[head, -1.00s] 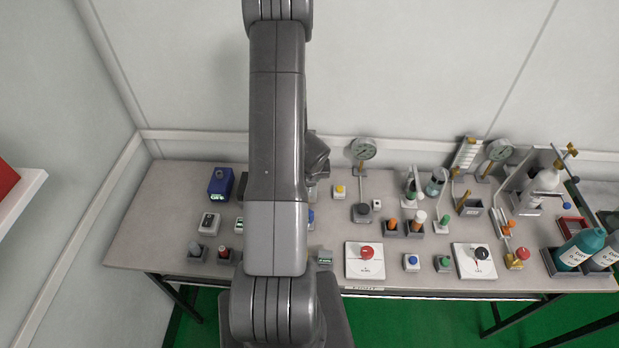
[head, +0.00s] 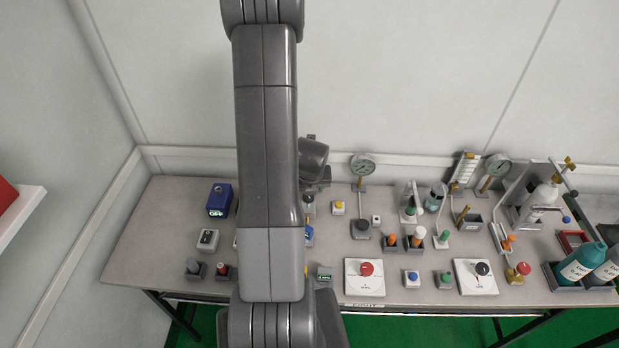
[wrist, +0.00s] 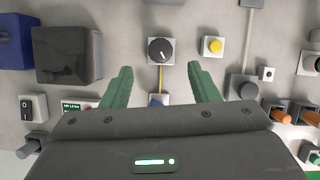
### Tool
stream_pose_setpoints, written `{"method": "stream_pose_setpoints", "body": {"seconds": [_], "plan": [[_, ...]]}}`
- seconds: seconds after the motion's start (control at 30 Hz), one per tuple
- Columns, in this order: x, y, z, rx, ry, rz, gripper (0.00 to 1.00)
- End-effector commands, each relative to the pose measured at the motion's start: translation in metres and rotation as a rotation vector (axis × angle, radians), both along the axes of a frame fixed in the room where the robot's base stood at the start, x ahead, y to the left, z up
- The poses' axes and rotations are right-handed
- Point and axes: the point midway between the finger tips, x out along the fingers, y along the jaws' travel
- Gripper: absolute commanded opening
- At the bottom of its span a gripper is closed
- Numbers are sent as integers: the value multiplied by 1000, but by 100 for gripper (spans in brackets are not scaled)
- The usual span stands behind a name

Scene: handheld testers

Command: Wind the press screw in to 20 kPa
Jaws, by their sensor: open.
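My gripper (wrist: 159,72) is open and empty, its two green fingers spread over the bench in the wrist view. A black knob with a white pointer (wrist: 160,50) on a grey square plate shows between and beyond the fingertips, apart from them. In the head view my arm hides part of the bench there. A red knob on a brass body (head: 523,268) sits at the right. I cannot tell which part is the press screw.
A black box (wrist: 68,54) and a rocker switch (wrist: 32,107) lie left. Bottles (head: 580,262) crowd the right end. The bench (head: 150,235) has clear room at its left.

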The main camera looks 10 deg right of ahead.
Motion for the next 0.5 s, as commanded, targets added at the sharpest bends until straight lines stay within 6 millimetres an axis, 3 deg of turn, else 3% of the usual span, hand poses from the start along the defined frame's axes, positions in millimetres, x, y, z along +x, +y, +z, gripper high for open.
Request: {"method": "stream_pose_setpoints", "body": {"seconds": [0.23,0.5], "plan": [[-13,2,35,-1,-4,2,55],[-23,4,59,0,-3,0,55]]}}
